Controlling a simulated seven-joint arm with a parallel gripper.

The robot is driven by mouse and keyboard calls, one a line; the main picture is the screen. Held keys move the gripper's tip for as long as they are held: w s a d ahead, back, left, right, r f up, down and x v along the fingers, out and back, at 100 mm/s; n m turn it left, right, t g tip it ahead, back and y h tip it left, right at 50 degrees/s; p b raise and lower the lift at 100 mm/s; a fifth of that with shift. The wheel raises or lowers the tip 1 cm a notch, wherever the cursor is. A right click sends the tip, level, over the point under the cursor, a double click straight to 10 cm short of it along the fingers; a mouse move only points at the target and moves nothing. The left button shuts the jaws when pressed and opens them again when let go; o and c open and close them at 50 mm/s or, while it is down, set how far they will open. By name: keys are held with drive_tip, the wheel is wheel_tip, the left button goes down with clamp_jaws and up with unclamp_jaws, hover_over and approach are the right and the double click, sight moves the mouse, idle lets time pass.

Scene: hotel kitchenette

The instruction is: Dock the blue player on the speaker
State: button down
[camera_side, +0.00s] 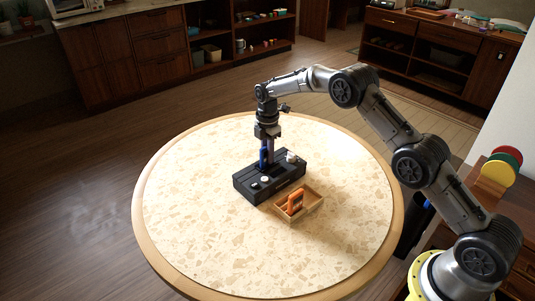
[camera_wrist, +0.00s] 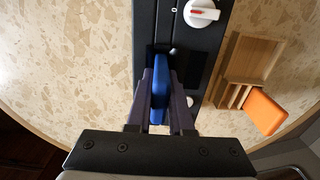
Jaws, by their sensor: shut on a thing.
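The blue player (camera_side: 263,158) is upright between the fingers of my gripper (camera_side: 267,152). In the wrist view the player (camera_wrist: 160,88) shows as a narrow blue slab with my gripper (camera_wrist: 160,85) shut on it. The black speaker (camera_side: 258,190) lies on the round table below. In the wrist view the player is over a dark recess in the speaker's top (camera_wrist: 172,22). I cannot tell whether the player's lower end is inside the recess or just above it.
A wooden tray (camera_side: 313,204) beside the speaker holds an orange player (camera_side: 295,202), leaning in it. White knobs (camera_side: 292,156) stand up from the speaker's top. The rest of the round table (camera_side: 200,240) is clear.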

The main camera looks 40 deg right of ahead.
drive_tip(key=c, duration=0.8)
unclamp_jaws()
drive_tip(key=shift+r, duration=0.1)
